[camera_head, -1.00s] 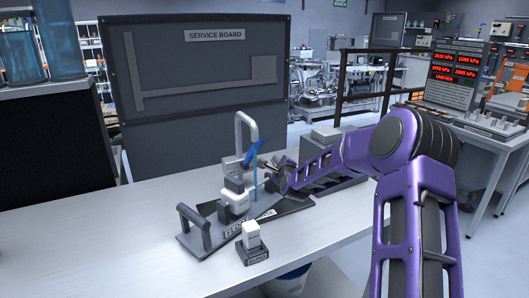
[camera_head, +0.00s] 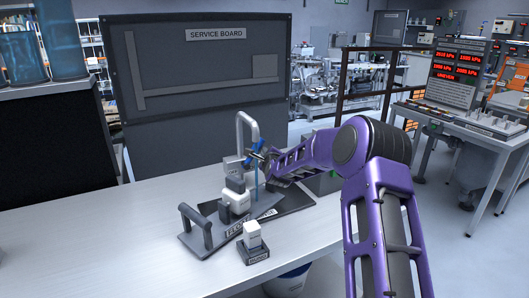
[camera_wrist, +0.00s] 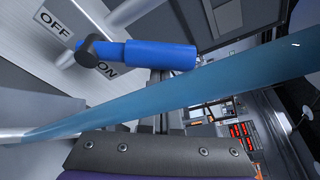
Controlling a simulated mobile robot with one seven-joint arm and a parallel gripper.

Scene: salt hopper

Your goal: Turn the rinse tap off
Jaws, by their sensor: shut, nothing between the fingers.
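The rinse tap (camera_head: 246,120) is a pale curved spout standing at the back of the dark base plate on the bench. Its blue lever (camera_wrist: 160,55) lies nearly level in the wrist view, pivoting at a dark joint. The OFF label (camera_wrist: 54,29) is above left of the joint, and the ON label (camera_wrist: 107,72) is just below the lever, partly covered. A blue water stream (camera_wrist: 200,95) crosses the wrist view; it also falls from the spout in the head view (camera_head: 257,184). My gripper (camera_head: 264,157) is shut and empty, close beside the lever at its right; contact cannot be told.
A white-and-grey block (camera_head: 237,198) stands on the base plate, with a dark handle (camera_head: 196,226) at its left end. A small white-topped block (camera_head: 253,236) stands in front. The service board (camera_head: 200,75) rises behind.

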